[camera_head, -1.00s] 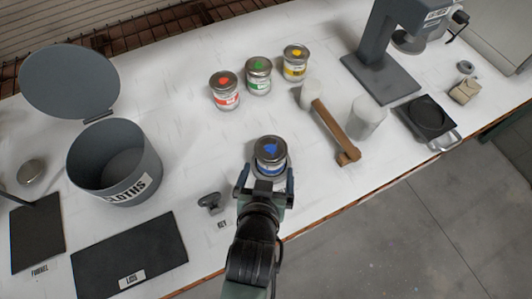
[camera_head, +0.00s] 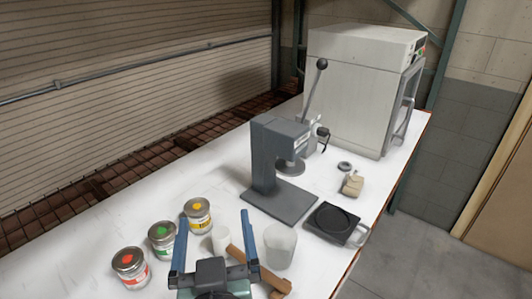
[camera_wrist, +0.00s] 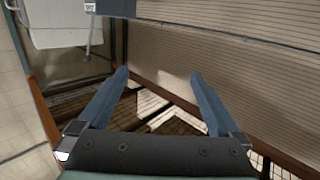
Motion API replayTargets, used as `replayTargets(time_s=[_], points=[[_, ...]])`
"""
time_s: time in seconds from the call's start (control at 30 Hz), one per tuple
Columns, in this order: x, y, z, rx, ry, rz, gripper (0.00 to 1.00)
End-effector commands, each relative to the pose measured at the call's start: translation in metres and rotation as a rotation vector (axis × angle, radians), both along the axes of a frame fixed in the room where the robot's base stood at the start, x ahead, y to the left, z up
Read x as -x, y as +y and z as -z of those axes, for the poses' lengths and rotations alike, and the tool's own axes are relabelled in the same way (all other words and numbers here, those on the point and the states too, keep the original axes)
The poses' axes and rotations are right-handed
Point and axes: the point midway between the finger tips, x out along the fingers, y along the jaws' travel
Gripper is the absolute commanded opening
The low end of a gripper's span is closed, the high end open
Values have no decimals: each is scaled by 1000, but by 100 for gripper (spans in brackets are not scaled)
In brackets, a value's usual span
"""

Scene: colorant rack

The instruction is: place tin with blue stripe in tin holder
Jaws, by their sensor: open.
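My gripper (camera_head: 213,218) is raised in front of the camera at the bottom of the head view, with its two blue fingers wide apart. The wrist view also shows the gripper (camera_wrist: 160,74) open, with nothing between its fingers. The tin with the blue stripe is in neither current view. In the earlier head frame it stood on the bench near the front edge, right at my gripper, with a grey ring around its base. I cannot tell whether that ring is the tin holder, and no tin holder is clearly seen now.
Tins with red (camera_head: 131,268), green (camera_head: 163,240) and yellow (camera_head: 198,216) marks stand left of my gripper. A wooden-handled mallet (camera_head: 262,272), a frosted cup (camera_head: 279,246), a grey lever press (camera_head: 264,165) and a black flat pan (camera_head: 332,222) lie rightward. A white oven (camera_head: 350,85) stands behind.

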Motion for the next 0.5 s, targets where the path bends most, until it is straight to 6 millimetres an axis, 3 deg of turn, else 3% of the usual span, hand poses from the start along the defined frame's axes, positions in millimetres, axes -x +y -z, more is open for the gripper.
replayTargets(time_s=[0.03, 0.1, 0.2, 0.33, 0.4, 0.5], points=[[-9, -10, -52, -18, -116, 24, 100], [-11, -24, -116, -40, -261, 54, 100], [2, -43, -201, -68, -461, 91, 100], [32, -63, -285, -93, -675, 127, 100], [48, -70, -315, -102, -758, 139, 100], [65, -76, -341, -110, -833, 149, 100]])
